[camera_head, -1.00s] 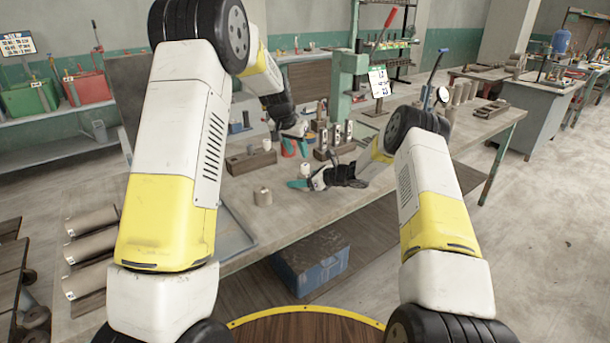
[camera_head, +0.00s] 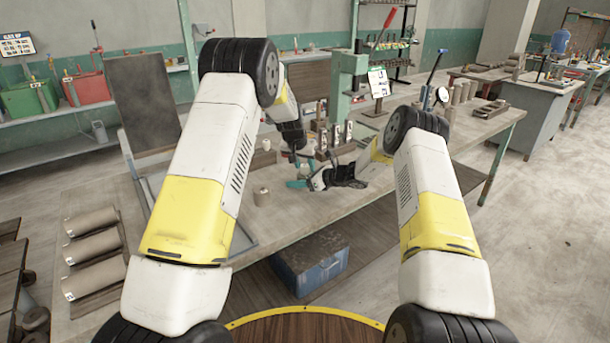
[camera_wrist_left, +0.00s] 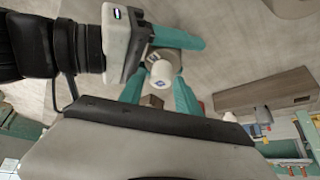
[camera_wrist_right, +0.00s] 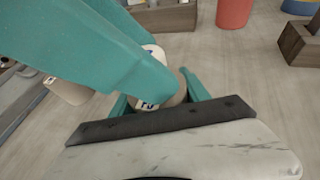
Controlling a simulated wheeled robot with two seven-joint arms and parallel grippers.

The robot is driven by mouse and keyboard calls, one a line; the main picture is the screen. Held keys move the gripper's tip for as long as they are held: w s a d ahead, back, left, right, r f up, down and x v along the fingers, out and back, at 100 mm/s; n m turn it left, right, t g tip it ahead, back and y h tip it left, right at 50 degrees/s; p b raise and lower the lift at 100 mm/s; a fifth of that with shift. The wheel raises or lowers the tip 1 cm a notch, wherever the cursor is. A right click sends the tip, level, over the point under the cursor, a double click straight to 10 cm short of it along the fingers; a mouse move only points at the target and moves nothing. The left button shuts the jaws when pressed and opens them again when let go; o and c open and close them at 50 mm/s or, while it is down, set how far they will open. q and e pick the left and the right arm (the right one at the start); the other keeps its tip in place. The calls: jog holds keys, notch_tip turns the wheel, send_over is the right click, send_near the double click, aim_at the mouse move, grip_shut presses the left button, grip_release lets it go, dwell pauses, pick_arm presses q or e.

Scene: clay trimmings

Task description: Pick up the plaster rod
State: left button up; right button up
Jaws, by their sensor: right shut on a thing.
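A pale cylinder with a dark printed label, apparently the plaster rod (camera_wrist_right: 157,92), is between the teal fingers of my right gripper (camera_wrist_right: 155,97), which is shut on it. It also shows in the left wrist view (camera_wrist_left: 160,75). My left gripper (camera_wrist_left: 160,95) has its teal fingers apart, one on each side of the rod; contact cannot be made out. In the head view my left gripper (camera_head: 296,160) is just above and behind my right gripper (camera_head: 300,184), and the rod is mostly hidden there. The left fingers cross close in front of the right wrist camera.
A block (camera_wrist_left: 265,90) lies right of the left gripper. A red cup (camera_wrist_right: 235,12) and another block (camera_wrist_right: 300,42) stand nearby. The bench's front is clear.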

pick_arm(q)
jog(key=shift+x, duration=0.8)
grip_shut()
notch_tip(320, 180, up, 10)
jog(key=shift+r, duration=0.1)
pick_arm(e)
jog(key=o, duration=1.7)
